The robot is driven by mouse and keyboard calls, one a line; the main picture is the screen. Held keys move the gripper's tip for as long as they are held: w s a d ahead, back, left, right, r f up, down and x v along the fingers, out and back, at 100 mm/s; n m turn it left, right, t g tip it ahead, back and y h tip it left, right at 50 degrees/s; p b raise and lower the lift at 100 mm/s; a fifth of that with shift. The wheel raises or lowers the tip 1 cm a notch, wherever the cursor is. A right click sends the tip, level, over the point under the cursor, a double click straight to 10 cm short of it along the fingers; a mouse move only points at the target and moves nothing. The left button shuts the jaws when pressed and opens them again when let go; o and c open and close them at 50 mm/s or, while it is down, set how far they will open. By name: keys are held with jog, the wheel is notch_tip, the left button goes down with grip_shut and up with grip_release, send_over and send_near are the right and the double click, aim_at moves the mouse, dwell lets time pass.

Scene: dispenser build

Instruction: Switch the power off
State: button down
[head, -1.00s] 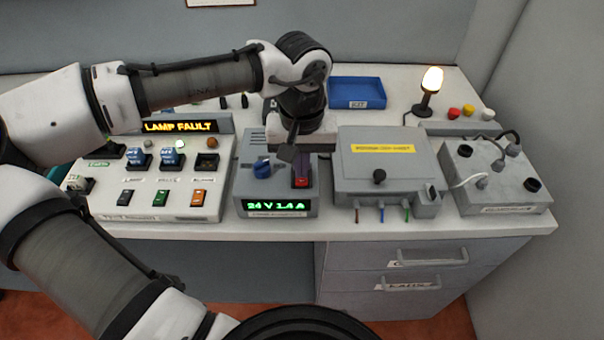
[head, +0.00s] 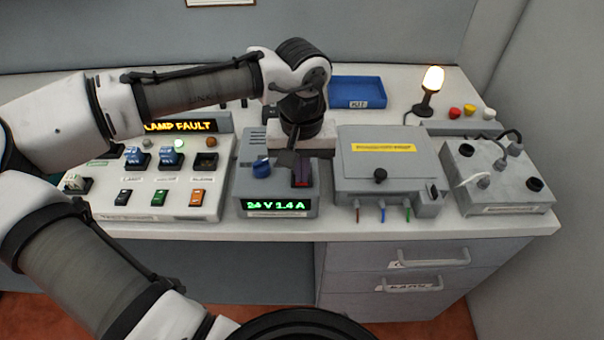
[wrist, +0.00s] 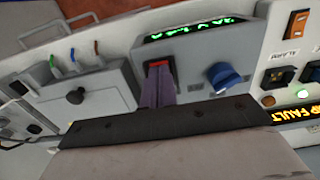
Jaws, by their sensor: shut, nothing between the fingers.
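The grey power supply (head: 240,190) stands mid-bench. Its green display (head: 276,205) reads 24 V 1.4 A, and a blue knob (head: 261,168) sits on its top. The red rocker switch (wrist: 158,63) is right of the knob in the head view, where my fingers mostly hide it. My gripper (head: 302,180) is shut and empty, pointing down with its fingertips at the switch. In the wrist view the purple fingers (wrist: 157,82) cover part of the switch; whether they touch it I cannot tell.
Left is a panel (head: 140,214) with rocker switches and a LAMP FAULT sign (head: 185,126). Right are a grey lidded box (head: 370,178) and a cable box (head: 505,195). A blue tray (head: 357,92) and a lit lamp (head: 432,82) stand behind.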

jog(key=shift+f, duration=0.15)
jog(key=shift+r+p, duration=2.95)
jog(key=shift+r, duration=0.6)
